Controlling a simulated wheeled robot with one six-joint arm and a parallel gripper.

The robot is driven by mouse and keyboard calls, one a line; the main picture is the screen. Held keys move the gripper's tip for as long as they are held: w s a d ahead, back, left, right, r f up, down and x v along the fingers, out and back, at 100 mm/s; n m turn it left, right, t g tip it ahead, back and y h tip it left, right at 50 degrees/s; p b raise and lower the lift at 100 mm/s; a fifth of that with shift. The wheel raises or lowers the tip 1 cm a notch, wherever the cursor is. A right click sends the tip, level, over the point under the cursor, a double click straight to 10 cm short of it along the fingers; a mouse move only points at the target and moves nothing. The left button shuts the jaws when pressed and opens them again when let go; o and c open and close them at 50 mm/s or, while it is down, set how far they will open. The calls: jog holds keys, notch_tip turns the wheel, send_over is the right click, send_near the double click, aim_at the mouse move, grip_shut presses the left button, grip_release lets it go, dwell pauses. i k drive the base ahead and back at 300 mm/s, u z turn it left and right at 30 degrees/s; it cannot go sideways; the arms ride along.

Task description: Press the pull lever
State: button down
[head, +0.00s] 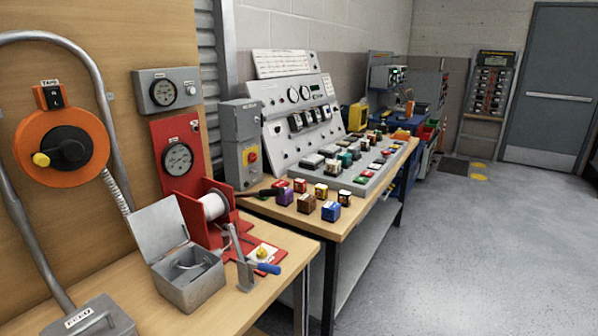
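A small grey metal lever (241,262) stands on the near wooden bench, just right of the open grey box. A dark handle (262,193) also sticks out below the grey switch box, partly among small blocks. My gripper is not in view.
The open grey metal box (189,287) and a red stand with a white spool (215,204) crowd the lever's left. A red plate with a yellow knob (262,254) lies behind it. Several coloured blocks (305,203) and a sloped control panel (297,109) stand beyond. The floor (470,260) at right is clear.

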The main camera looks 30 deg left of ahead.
aim_at(279, 192)
jog(key=u, duration=0.15)
jog(key=i, duration=0.6)
jog(key=u, duration=0.95)
jog(key=i, duration=0.55)
jog(key=u, duration=0.6)
